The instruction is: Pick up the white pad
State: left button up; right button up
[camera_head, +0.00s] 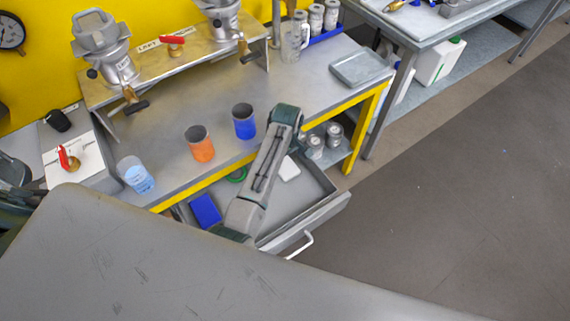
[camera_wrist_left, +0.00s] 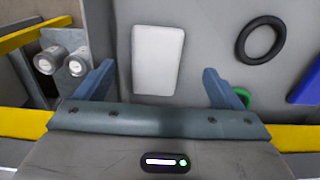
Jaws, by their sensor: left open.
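The white pad (camera_head: 288,168) lies flat in the open drawer (camera_head: 320,192) under the bench. In the left wrist view the white pad (camera_wrist_left: 157,58) is a pale rounded rectangle on the grey drawer floor. My left gripper (camera_wrist_left: 158,68) is open and empty, with its two blue fingers on either side of the pad in the picture. A gap to the pad shows at each side; its height above the pad is hard to judge. In the head view my left arm hides part of the drawer and the fingers are not clear. My right gripper is not in view.
The drawer also holds a black ring (camera_wrist_left: 261,40), a green ring (camera_head: 237,174) and a blue block (camera_head: 205,210). Metal jars (camera_head: 334,134) stand on a shelf beside it. Orange (camera_head: 201,148), blue (camera_head: 244,127) and pale blue (camera_head: 138,178) cups stand on the bench above.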

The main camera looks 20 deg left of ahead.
aim_at(288, 169)
pick_arm(q)
jog(key=shift+w+d+f+p, duration=0.1)
jog(key=shift+d+f+p, duration=0.1)
jog(key=shift+f, duration=1.3)
jog(key=shift+w+d+f+p, duration=0.1)
jog(key=shift+f+p, duration=0.1)
jog(key=shift+f, duration=1.25)
jog(key=c, duration=1.1)
